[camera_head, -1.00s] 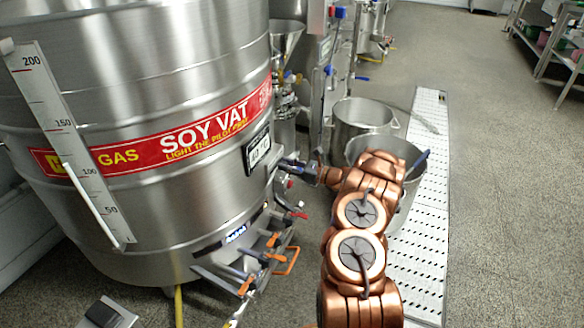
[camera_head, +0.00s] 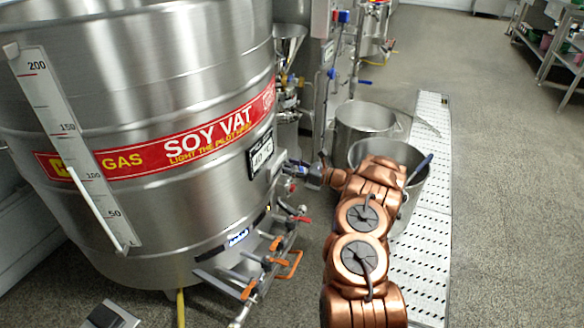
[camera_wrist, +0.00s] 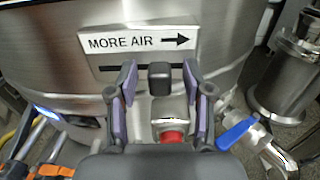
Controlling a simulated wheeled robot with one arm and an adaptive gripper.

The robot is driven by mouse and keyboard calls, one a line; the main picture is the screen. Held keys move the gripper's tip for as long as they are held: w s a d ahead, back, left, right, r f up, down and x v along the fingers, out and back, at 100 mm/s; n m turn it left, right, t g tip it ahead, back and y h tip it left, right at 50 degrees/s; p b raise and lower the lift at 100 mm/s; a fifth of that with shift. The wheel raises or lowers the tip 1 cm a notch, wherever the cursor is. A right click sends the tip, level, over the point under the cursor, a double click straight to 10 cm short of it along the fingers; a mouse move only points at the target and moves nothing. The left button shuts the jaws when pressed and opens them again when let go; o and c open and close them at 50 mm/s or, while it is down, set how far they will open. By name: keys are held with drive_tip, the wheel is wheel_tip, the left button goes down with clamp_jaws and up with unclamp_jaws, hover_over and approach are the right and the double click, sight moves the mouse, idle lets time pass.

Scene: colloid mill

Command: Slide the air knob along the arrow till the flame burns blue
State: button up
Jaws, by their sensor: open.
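The black air knob (camera_wrist: 160,78) stands in a dark horizontal slot under the "MORE AIR" label (camera_wrist: 138,42), whose arrow points right. My gripper (camera_wrist: 160,105) is open in the wrist view, one finger on each side of the knob. There are visible gaps between the fingers and the knob; whether the tips reach its depth is unclear. In the head view my gripper (camera_head: 294,169) is at the right side of the soy vat (camera_head: 200,85), and the knob is hidden. A small blue-lit strip (camera_wrist: 46,112) shows at lower left; I cannot tell whether it is the flame.
A red part (camera_wrist: 171,137) on a metal fitting sits below the knob, with a blue-handled valve (camera_wrist: 237,133) to its right. Orange-handled valves (camera_head: 248,288) stand low on the vat. Steel pots (camera_head: 362,122) stand behind my arm.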

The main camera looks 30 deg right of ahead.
drive_tip(key=shift+s, duration=0.1)
drive_tip(key=v, duration=1.2)
idle(0.4)
